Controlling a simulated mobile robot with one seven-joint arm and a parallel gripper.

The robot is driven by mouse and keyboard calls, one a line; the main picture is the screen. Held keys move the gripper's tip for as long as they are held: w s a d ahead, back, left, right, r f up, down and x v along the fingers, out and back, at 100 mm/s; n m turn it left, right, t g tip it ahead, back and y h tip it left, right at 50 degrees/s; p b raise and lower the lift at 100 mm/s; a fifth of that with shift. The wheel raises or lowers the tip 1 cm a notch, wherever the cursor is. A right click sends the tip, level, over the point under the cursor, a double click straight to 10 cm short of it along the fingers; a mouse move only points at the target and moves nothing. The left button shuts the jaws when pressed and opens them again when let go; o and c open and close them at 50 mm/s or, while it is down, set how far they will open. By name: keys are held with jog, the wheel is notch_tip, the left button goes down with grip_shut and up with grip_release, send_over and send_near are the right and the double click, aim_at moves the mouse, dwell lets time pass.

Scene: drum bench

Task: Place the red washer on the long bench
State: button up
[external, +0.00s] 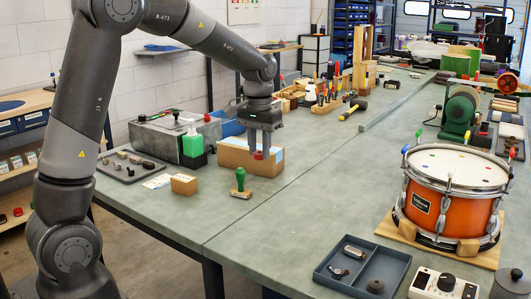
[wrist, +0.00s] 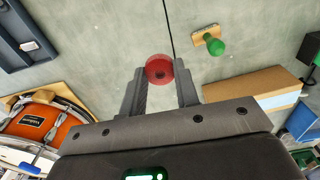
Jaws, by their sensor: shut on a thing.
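The long bench (external: 300,185) is a grey-green worktop running from the front to the back of the room.
A green-handled stamp (external: 240,184) stands just in front of my gripper. The cardboard box (external: 228,154) is behind it, and a small brown box (external: 184,184) to the left. An orange drum (external: 450,190) and a dark tray (external: 345,282) are at the right. Bare bench lies between.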

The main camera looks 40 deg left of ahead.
jog(key=w+a+n, duration=1.5)
jog(key=w+a, duration=0.4)
jog(key=a, duration=0.4)
jog(key=w+a+n, duration=0.2)
jog(key=a+n, duration=0.3)
jog(key=a, duration=0.6)
jog(key=f, duration=1)
jog(key=shift+s+d+f, duration=0.1)
jog(key=shift+s+d, duration=0.15)
jog(key=shift+d, duration=0.05)
jog(key=shift+f, duration=2.7)
jog(key=o, duration=1)
jog(key=shift+f, duration=0.1)
